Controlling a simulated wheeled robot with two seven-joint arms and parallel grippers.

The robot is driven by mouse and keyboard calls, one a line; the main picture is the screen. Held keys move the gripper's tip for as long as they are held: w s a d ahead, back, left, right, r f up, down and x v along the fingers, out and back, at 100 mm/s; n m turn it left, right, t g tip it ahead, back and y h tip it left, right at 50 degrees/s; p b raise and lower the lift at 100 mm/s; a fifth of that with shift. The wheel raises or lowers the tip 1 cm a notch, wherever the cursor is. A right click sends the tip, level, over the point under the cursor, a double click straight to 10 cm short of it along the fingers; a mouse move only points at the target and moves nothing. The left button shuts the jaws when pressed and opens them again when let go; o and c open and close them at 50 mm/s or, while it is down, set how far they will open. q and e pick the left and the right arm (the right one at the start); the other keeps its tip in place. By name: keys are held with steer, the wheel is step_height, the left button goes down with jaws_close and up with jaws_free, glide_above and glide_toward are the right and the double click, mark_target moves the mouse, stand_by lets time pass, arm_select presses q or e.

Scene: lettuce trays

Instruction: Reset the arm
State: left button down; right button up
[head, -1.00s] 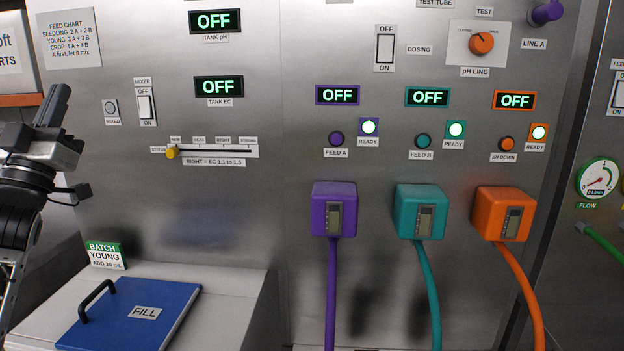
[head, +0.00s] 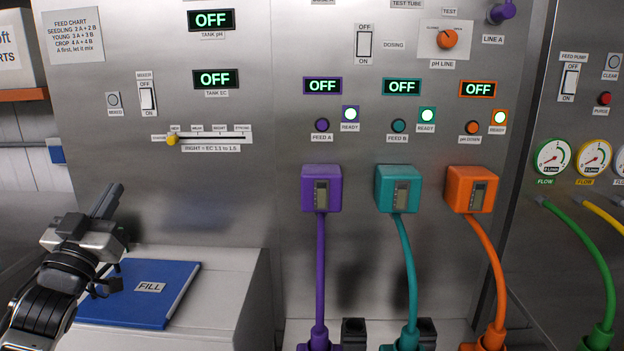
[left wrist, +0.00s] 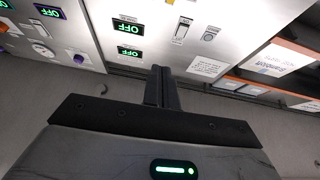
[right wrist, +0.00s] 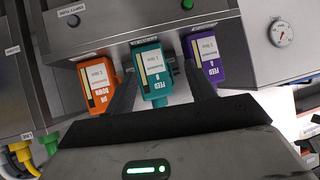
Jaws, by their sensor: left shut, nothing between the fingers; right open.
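My left gripper (head: 112,200) is in the lower left of the head view, in front of the steel panel and over the blue FILL lid (head: 150,290). In the left wrist view its fingers (left wrist: 162,88) are together with nothing between them. My right gripper (right wrist: 163,92) shows only in the right wrist view. Its two fingers are spread apart and empty. Beyond them are an orange pH DOWN bottle (right wrist: 97,88), a teal FEED B bottle (right wrist: 152,75) and a purple FEED A bottle (right wrist: 205,58). I cannot tell how far away these are.
The steel panel (head: 215,195) carries OFF displays, switches, a yellow slider (head: 172,140) and a pH LINE knob (head: 446,38). Purple (head: 321,190), teal (head: 397,190) and orange (head: 471,190) dosing heads with hoses stand out from it. Gauges and a green hose (head: 600,260) are at right.

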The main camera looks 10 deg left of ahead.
arm_select(q)
steer(key=s+d+f+g+h, duration=0.1)
steer(key=s+d+f+g, duration=0.1)
steer(key=d+f, duration=0.35)
steer(key=s+d+f+m+g+b, duration=0.1)
steer(key=s+d+f+g, duration=0.1)
steer(key=f, duration=0.7)
steer(key=s+d+f+g+h, duration=0.15)
steer(key=d+f, duration=0.25)
steer(key=f, duration=0.4)
steer(key=s+d+f+m+g+h+b, duration=0.1)
steer(key=s+d+f+g, duration=0.6)
steer(key=s+d+f, duration=0.7)
steer(key=s+f+h, duration=0.1)
steer(key=s+f, duration=0.1)
steer(key=s, duration=0.1)
steer(key=shift+s, duration=0.35)
